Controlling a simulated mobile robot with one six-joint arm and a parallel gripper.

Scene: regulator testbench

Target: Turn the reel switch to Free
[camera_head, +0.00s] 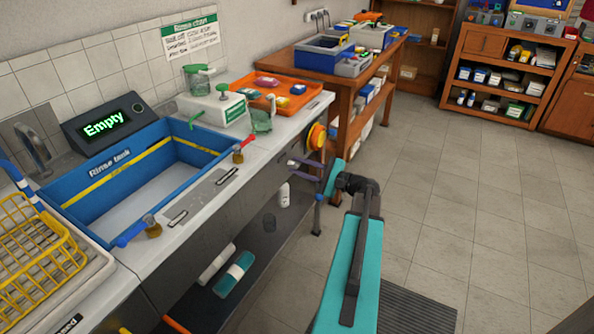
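An orange and yellow round reel (317,136) is on the front side of the counter, near its right end. A switch for the reel cannot be made out, and no "Free" marking is readable. My gripper (292,168) is in front of the counter, below and a little left of the reel in the picture. Its two fingers point left and stand apart, with nothing seen between them. Whether they touch the counter front cannot be told. My teal arm reaches up from the bottom of the picture.
A blue rinse tank (185,190) is set in the counter, with a display (103,122) reading "Empty". An orange tray (277,93) and a green-labelled white box (212,108) stand behind. A lower shelf (262,240) holds bottles. The tiled floor (445,190) at right is clear.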

